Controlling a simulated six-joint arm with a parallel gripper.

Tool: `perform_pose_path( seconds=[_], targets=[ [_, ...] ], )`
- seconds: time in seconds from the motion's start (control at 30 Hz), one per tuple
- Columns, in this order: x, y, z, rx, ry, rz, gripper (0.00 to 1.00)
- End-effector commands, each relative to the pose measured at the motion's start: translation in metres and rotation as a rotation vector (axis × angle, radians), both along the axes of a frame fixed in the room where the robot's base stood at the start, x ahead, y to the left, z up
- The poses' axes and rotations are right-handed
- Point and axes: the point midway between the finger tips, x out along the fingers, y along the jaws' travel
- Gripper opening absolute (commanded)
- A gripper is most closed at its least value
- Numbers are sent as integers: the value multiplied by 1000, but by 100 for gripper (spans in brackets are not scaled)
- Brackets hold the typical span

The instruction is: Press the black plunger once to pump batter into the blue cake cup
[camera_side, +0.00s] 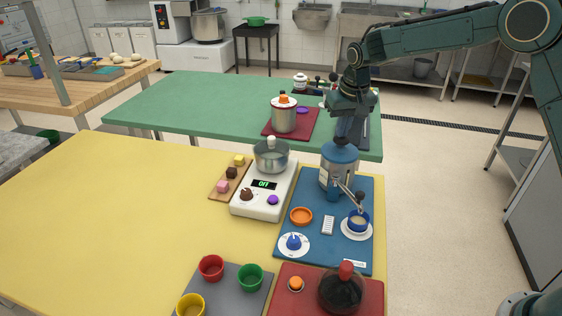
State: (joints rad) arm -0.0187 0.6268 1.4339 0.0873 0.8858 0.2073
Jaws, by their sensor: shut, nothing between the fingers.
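The batter dispenser (338,177) is a clear jar with a blue lid, standing on a blue mat (292,262) at the right of the yellow table. Its metal spout reaches down to the right, over the blue cake cup (357,222). The cup stands on a white saucer (356,234), and its inside looks pale. My gripper (343,138) points down right above the dispenser's lid, shut and empty. I cannot make out the black plunger; my gripper covers the top of the lid. Whether the fingers touch it cannot be told.
An orange bowl (301,217), a white dish with a blue piece (294,243) and a small white block (328,225) share the mat. A white hotplate (264,201) with a pot stands left. A red mat (370,296) with a dark dome lies in front. The table's left is clear.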

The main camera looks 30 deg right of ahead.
Motion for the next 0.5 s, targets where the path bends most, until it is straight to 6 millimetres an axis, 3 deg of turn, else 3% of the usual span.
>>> perform_pose_path(
  seconds=[0.5],
  targets=[
    [-1, 0, 3, 0, 4, 0, 0]
  ],
)
